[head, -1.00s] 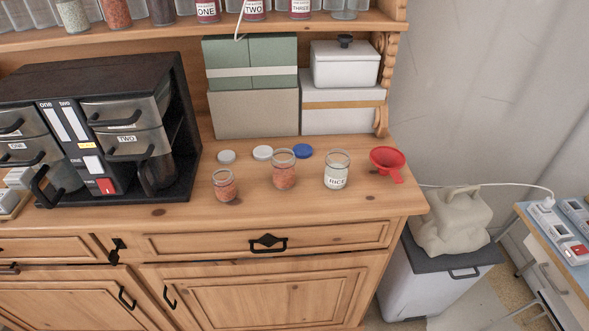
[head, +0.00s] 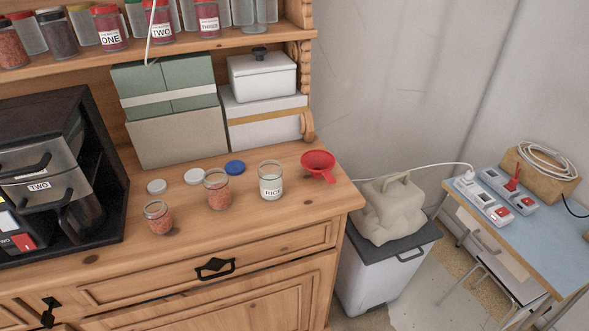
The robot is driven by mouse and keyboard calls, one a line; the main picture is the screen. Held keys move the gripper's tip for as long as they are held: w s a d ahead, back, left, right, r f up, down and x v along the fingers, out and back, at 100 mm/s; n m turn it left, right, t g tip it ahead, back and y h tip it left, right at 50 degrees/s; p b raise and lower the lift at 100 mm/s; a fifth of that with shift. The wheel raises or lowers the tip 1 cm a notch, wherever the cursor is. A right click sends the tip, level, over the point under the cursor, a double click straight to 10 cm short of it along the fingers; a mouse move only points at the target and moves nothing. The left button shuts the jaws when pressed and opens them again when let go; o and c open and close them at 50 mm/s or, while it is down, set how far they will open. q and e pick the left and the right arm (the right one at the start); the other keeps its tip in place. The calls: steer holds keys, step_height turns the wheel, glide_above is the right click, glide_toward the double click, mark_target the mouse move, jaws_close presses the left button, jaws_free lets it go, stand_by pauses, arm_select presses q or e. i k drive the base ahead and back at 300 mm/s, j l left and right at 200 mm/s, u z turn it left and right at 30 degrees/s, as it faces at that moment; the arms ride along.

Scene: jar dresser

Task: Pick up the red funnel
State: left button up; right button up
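The red funnel (head: 319,164) rests on the wooden dresser top (head: 215,262), near its right end. Neither of my grippers shows in the head view.
Two jars with reddish contents, a larger (head: 218,190) and a smaller (head: 158,218), stand further left. White lids and a blue lid (head: 235,167) lie behind them. White boxes (head: 262,120) stand behind.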

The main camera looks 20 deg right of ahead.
mark_target(319, 163)
steer(key=l+u, duration=0.4)
steer(key=l, duration=0.55)
steer(key=l+u, duration=0.4)
steer(key=l, duration=0.5)
steer(key=k, duration=0.05)
